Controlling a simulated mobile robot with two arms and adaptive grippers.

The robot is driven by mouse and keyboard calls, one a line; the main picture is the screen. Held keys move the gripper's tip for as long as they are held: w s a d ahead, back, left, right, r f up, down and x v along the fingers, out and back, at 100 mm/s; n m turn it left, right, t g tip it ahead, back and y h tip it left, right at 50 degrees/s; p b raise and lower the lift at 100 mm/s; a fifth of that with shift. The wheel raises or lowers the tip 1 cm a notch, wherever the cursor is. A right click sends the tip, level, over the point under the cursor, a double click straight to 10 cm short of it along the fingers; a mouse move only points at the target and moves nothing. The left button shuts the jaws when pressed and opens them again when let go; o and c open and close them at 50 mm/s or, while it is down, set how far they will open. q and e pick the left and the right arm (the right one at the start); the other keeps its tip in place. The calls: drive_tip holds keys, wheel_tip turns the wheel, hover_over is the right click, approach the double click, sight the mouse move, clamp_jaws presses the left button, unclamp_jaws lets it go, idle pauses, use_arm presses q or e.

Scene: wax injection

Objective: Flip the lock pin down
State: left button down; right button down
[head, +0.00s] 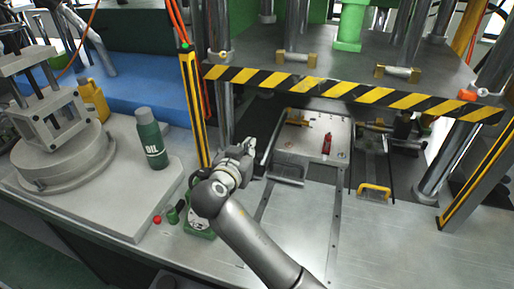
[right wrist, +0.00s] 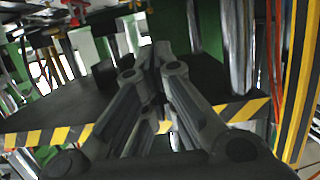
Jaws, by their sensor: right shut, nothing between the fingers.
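My right gripper (head: 250,151) is shut and empty. It is at the left front of the press opening, beside the black-and-yellow post and left of the metal mold plate (head: 296,150). In the right wrist view its two fingers (right wrist: 158,58) meet at the tips, with the dark underside of the press behind them. A small red part (head: 327,143) stands on the mold plate, apart from the gripper. I cannot tell for sure which part is the lock pin. My left gripper is not in view.
The hazard-striped press edge (head: 345,90) hangs above the mold. A striped post (head: 195,110) stands close left of the gripper. A green oil bottle (head: 151,138) stands on the left bench. A yellow handle (head: 374,190) sits right of the mold. The front metal table is mostly clear.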

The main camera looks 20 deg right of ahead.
drive_tip(key=p, duration=0.2)
hover_over(259, 154)
drive_tip(key=s+a, duration=0.1)
drive_tip(key=s, duration=0.1)
drive_tip(key=f, duration=0.1)
drive_tip(key=shift+w+a+f+p, duration=0.1)
drive_tip(key=shift+f+p, duration=0.15)
drive_tip(key=shift+f, duration=1)
drive_tip(key=shift+w+f+p, duration=0.1)
drive_tip(key=shift+f+p, duration=0.15)
drive_tip(key=shift+f, duration=0.95)
wheel_tip(259, 154, down, 3)
drive_tip(key=b, duration=0.4)
drive_tip(key=shift+s, duration=0.1)
drive_tip(key=shift+r, duration=0.15)
